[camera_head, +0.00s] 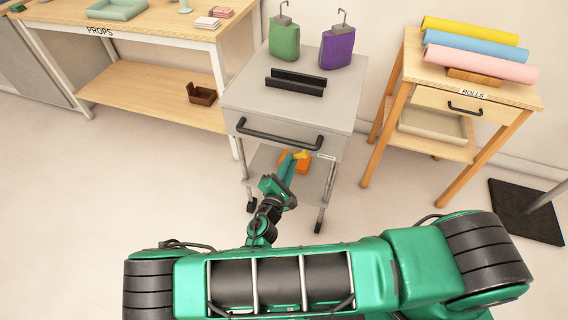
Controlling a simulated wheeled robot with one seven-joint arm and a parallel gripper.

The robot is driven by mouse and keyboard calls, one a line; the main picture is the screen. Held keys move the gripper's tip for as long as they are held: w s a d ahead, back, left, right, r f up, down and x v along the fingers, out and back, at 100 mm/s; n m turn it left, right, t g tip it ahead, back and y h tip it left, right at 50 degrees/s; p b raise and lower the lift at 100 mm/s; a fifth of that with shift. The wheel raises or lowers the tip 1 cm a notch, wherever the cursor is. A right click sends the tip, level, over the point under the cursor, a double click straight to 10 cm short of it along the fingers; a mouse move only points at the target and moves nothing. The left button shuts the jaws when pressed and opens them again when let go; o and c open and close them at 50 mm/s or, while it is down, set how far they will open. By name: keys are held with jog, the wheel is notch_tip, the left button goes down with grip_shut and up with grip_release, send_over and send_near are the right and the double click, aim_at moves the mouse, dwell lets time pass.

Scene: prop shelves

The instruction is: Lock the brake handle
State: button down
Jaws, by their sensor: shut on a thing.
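The grey cart (241,95) stands ahead of me with a drawer, a black drawer handle (280,134) and a lower shelf (264,160). Below the drawer's right part is a small yellow-orange brake handle (302,154), with an orange block (297,166) behind and below it. A small white label (326,157) is at the drawer's lower edge; its words are too small to read. My gripper (294,156) reaches up from my arm and is shut on the brake handle, partly hiding it. The handle's exact angle is hard to tell.
A black rack (295,83), a green container (284,41) and a purple container (336,48) stand on the cart. A props table (150,32) is left, a wooden rolls stand (410,65) right. A dark base plate (515,213) lies far right. Floor left is clear.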

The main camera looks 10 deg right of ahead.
jog(key=shift+f, duration=0.15)
jog(key=c, duration=1.7)
grip_release()
jog(key=shift+s+a, duration=0.1)
jog(key=shift+s, duration=0.05)
jog(key=v, duration=1)
jog(key=shift+s+a, duration=0.1)
jog(key=shift+s, duration=0.15)
